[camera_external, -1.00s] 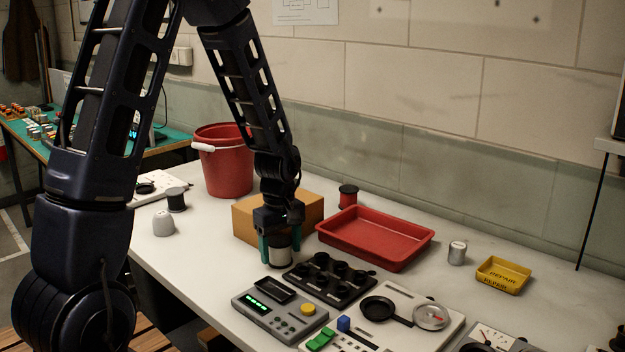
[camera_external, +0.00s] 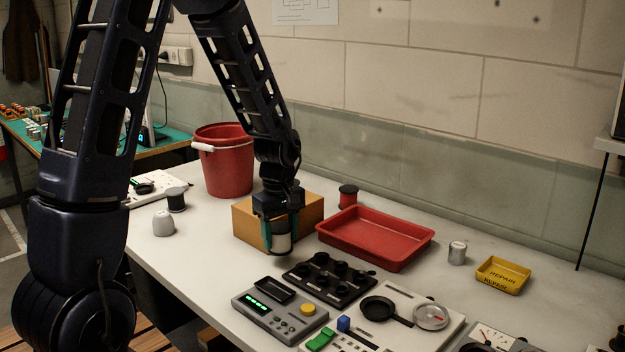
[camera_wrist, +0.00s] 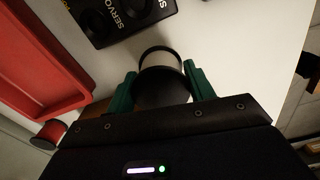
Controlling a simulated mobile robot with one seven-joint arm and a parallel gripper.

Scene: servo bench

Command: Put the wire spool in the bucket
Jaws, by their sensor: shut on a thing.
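My gripper (camera_external: 279,232) is shut on a wire spool (camera_external: 282,242) with pale winding and dark ends. The spool is upright between the green fingers, in front of the cardboard box and apparently just above the bench. In the wrist view the spool (camera_wrist: 161,60) shows its pale winding and dark near end between the two fingers (camera_wrist: 160,88). The red bucket (camera_external: 228,168) with a white handle grip stands behind and to the left of my gripper, beyond the box. Its inside is mostly hidden.
A cardboard box (camera_external: 243,224) stands directly behind the held spool. A red tray (camera_external: 375,237), a black knob panel (camera_external: 330,281) and a grey meter (camera_external: 262,312) are close by. A red spool (camera_external: 348,196), a dark spool (camera_external: 175,200) and a grey-white object (camera_external: 163,223) stand apart.

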